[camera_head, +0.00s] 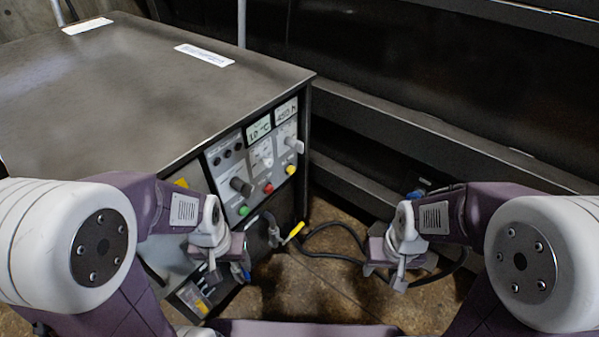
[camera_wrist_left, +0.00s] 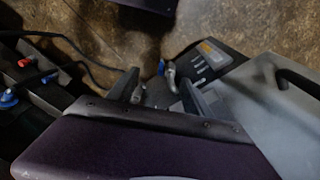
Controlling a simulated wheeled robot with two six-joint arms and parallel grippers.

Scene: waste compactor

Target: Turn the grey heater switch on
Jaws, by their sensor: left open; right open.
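The control panel (camera_head: 255,165) is on the front of a dark metal cabinet. A grey switch (camera_head: 291,142) sits under the right-hand display, and a pale dial (camera_head: 262,154) sits under the temperature display. A larger dark grey knob (camera_head: 241,187) is at the panel's left. I cannot read which is the heater switch, nor its setting. My left gripper (camera_head: 228,272) is open and empty, below and in front of the panel, apart from it. Its fingers also show in the left wrist view (camera_wrist_left: 160,95), pointing down. My right gripper (camera_head: 384,276) is open and empty, right of the cabinet.
A dark beam structure (camera_head: 430,130) stands at the right. Some floor is clear between the arms.

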